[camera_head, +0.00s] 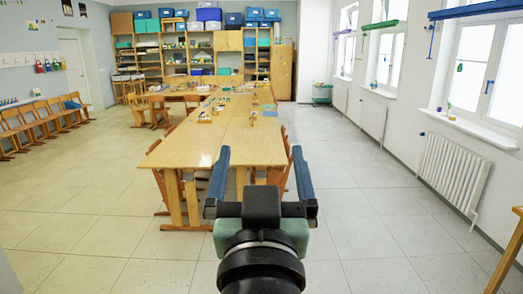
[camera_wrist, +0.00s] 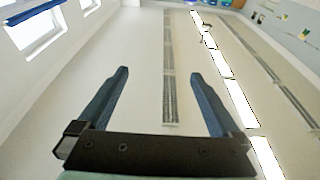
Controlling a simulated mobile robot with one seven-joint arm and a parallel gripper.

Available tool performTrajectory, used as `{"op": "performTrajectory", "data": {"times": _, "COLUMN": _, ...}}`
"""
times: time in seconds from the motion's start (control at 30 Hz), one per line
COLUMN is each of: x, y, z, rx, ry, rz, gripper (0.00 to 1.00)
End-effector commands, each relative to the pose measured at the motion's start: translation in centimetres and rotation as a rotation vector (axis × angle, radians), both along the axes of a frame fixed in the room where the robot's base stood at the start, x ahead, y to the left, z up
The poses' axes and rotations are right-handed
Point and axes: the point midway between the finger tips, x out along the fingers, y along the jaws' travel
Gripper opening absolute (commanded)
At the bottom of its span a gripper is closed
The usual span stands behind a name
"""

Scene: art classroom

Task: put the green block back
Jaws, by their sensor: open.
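My gripper (camera_head: 262,172) is open and empty, held up in front of the long wooden table in the head view. In the wrist view my gripper (camera_wrist: 163,75) shows two blue fingers spread apart, with only the ceiling behind them. The wooden table (camera_head: 178,151) runs away from me, with several small items on its far part, too small to tell apart. I cannot pick out a green block in either view.
Wooden chairs (camera_head: 285,165) stand along the table's sides. A row of chairs (camera_head: 40,118) lines the left wall. Shelves with bins (camera_head: 205,45) fill the back wall. A radiator (camera_head: 452,170) is on the right wall. The floor (camera_head: 365,190) right of the table is clear.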

Motion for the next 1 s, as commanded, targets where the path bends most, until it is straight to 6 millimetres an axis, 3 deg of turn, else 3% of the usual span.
{"op": "performTrajectory", "data": {"times": 0.03, "x": -1.9, "y": 0.0, "z": 4.3, "rx": -0.001, "ry": -0.128, "rz": -0.001, "gripper": 1.0}}
{"op": "performTrajectory", "data": {"times": 0.1, "x": -4.7, "y": 0.0, "z": 8.9, "rx": -0.002, "ry": -0.28, "rz": -0.002, "gripper": 1.0}}
{"op": "performTrajectory", "data": {"times": 0.2, "x": -8.2, "y": 0.0, "z": 13.2, "rx": -0.002, "ry": -0.44, "rz": -0.003, "gripper": 1.0}}
{"op": "performTrajectory", "data": {"times": 0.3, "x": -10.4, "y": 0.0, "z": 15.4, "rx": -0.003, "ry": -0.53, "rz": -0.003, "gripper": 1.0}}
{"op": "performTrajectory", "data": {"times": 0.43, "x": -11.3, "y": 0.0, "z": 16.2, "rx": -0.003, "ry": -0.567, "rz": -0.003, "gripper": 1.0}}
{"op": "performTrajectory", "data": {"times": 1.0, "x": -11.2, "y": 0.0, "z": 15.6, "rx": -0.003, "ry": -0.562, "rz": -0.001, "gripper": 1.0}}
